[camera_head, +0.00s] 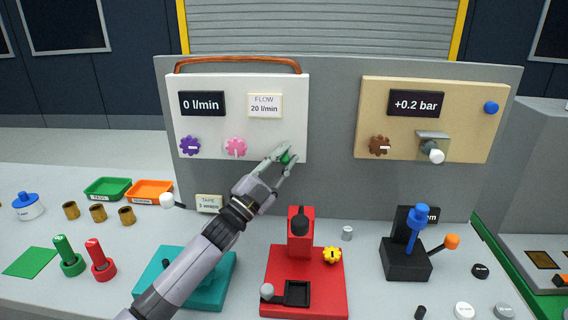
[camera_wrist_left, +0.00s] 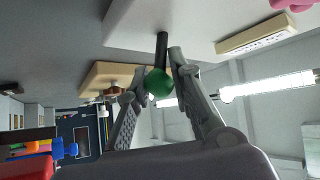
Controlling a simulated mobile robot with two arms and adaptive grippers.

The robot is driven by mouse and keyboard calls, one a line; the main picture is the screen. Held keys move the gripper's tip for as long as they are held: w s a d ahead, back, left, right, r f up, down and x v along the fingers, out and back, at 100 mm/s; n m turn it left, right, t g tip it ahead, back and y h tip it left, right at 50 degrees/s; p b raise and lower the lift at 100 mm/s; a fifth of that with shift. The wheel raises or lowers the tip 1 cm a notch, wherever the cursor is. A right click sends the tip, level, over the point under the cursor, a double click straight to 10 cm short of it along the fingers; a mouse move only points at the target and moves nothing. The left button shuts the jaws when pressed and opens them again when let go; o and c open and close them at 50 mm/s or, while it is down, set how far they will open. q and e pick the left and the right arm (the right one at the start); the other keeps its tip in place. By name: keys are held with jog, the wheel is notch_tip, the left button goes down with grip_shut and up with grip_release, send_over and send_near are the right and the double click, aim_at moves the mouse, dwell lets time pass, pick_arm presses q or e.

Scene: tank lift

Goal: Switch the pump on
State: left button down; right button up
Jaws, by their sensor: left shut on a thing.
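The white pump panel (camera_head: 215,88) stands upright on a grey board. Its dark display (camera_head: 202,103) reads 0 l/min, and a label (camera_head: 265,105) reads FLOW 20 l/min. A purple knob (camera_head: 190,146) and a pink knob (camera_head: 236,147) sit low on it. At its lower right is a green ball (camera_head: 286,158), which in the left wrist view (camera_wrist_left: 159,83) sits on the end of a dark stem. My left gripper (camera_head: 284,154) is shut on this green ball, with a finger on each side. My right gripper is not in view.
A beige panel (camera_head: 468,123) reading +0.2 bar is to the right. On the bench below are a red stand (camera_head: 326,300), a teal block (camera_head: 222,275), and a black block with a blue lever (camera_head: 404,262). Green (camera_head: 108,188) and orange (camera_head: 150,192) trays are at left.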

pick_arm(q)
jog(key=shift+f, duration=0.15)
jog(key=c, duration=1.5)
grip_release()
jog(key=shift+c, duration=0.2)
jog(key=shift+o, duration=0.6)
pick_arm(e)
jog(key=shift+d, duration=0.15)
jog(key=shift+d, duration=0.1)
pick_arm(q)
jog(key=shift+s+a+f, duration=0.2)
jog(key=shift+s+a, duration=0.05)
jog(key=shift+s, duration=0.05)
jog(key=s+a, duration=0.7)
jog(key=s, duration=0.2)
jog(key=shift+s+a, duration=0.25)
jog(key=shift+a, duration=0.15)
